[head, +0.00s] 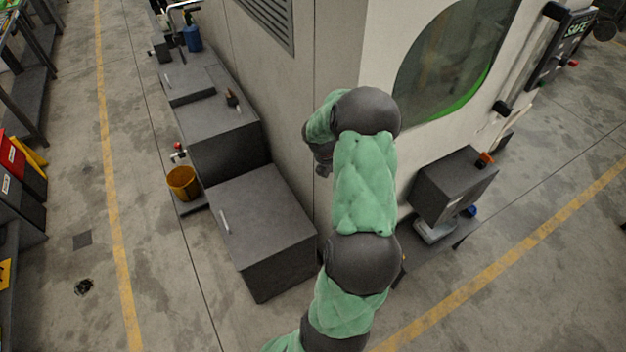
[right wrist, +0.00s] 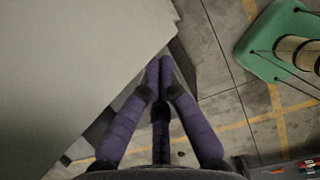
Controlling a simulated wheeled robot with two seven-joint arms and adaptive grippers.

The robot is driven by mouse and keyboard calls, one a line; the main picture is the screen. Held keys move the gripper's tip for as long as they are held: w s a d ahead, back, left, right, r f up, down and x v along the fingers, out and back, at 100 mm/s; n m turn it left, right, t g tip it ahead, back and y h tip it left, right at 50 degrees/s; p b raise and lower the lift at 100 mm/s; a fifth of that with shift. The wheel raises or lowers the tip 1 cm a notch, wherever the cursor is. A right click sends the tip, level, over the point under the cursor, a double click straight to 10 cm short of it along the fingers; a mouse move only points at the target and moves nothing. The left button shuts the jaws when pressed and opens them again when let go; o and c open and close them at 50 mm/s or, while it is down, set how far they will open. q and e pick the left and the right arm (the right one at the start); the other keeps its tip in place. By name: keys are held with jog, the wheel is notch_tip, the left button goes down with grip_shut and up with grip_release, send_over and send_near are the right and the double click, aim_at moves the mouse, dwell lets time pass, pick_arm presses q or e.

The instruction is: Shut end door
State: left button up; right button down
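The large pale machine (head: 300,70) stands in the middle and right of the head view. Its end side on the left has a dark louvred vent (head: 268,18) and a vertical seam. I cannot make out an open gap or which panel is the end door. One green-sleeved arm of mine reaches up in front of the machine's corner; its gripper is hidden. In the right wrist view my right gripper (right wrist: 165,62) has its purple fingers together at the tips, with nothing visible between them. A broad pale panel (right wrist: 70,60) lies beside them on the left; contact cannot be told.
Dark grey cabinets (head: 262,225) line the end side, with an orange bucket (head: 183,183) beside them. A grey box (head: 452,188) stands below the oval window (head: 455,60). Open floor with yellow lines lies left and front right.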

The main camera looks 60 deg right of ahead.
jog(key=s+d+p, duration=0.1)
jog(key=s+d, duration=0.2)
jog(key=d, duration=0.2)
jog(key=shift+d, duration=0.2)
jog(key=shift+s, duration=0.1)
